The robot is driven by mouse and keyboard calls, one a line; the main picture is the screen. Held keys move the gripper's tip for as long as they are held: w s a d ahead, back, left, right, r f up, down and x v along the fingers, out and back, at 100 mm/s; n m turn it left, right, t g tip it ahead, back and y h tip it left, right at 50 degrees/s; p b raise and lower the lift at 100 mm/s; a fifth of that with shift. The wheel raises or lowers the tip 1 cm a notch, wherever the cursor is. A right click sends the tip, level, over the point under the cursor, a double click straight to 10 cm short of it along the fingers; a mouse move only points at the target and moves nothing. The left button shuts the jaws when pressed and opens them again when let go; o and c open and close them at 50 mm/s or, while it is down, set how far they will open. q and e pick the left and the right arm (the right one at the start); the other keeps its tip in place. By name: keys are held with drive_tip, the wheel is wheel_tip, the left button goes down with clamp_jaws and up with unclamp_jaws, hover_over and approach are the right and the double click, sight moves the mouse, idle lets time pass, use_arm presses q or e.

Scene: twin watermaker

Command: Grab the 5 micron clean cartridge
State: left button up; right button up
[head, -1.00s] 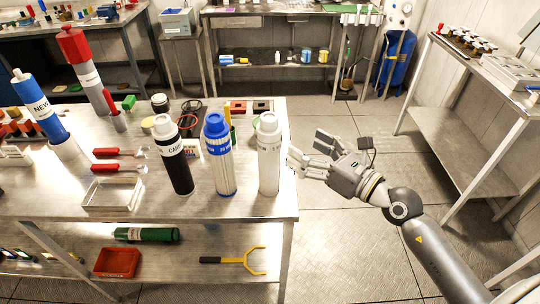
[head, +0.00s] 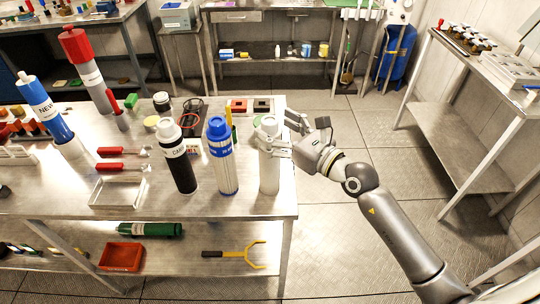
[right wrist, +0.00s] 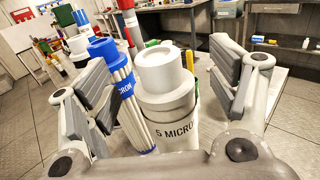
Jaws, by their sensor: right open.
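The white 5 micron cartridge (head: 269,172) stands upright at the right end of the near table, and its "5 MICRON" label shows in the right wrist view (right wrist: 178,132). My right gripper (head: 279,136) is open at the cartridge's upper part. In the right wrist view the cartridge's cap and neck lie between the spread fingers (right wrist: 160,85), with gaps visible on both sides. A blue-and-white cartridge (head: 222,165) stands just left of it, close to the left finger in the wrist view (right wrist: 118,75). My left gripper is not in view.
A black cartridge with a white cap (head: 178,165) stands further left, with a white tray (head: 118,191) and red-handled tools beyond. A lower shelf holds a red bin (head: 121,257) and a yellow forked tool (head: 240,252). The floor right of the table is clear.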

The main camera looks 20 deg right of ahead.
drive_tip(key=shift+x, duration=1.3)
drive_tip(key=shift+s, duration=0.1)
drive_tip(key=c, duration=1.3)
drive_tip(key=shift+c, duration=1.2)
drive_tip(key=shift+r, duration=0.2)
